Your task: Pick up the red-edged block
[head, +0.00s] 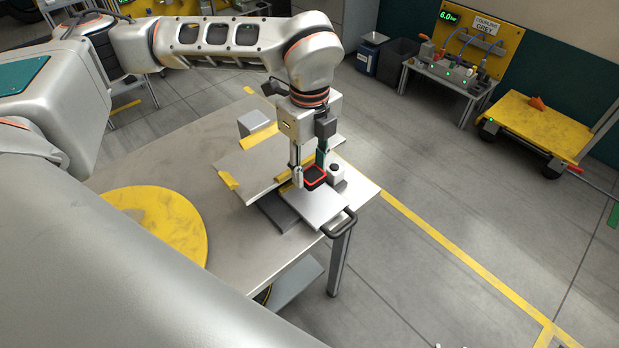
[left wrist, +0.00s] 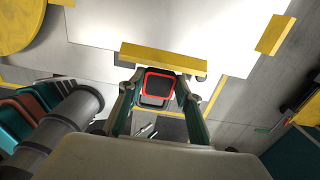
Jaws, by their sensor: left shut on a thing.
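The red-edged block (head: 315,174), dark with a red rim, is in the head view above a light plate near the right corner of the table. It also shows in the left wrist view (left wrist: 158,84), between the fingers. My left gripper (head: 309,178) reaches down from above and is shut on the block, one finger on each side of it; the fingers also show in the left wrist view (left wrist: 157,95). I cannot tell whether the block touches what is beneath it. My right gripper is not in view.
A light plate (head: 308,207) with a dark handle (head: 341,223) lies by the table's right edge. A yellow disc (head: 160,222) lies on the table (head: 180,154). A small upright part (head: 336,172) stands close beside the block. A yellow cart (head: 535,125) stands beyond clear floor.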

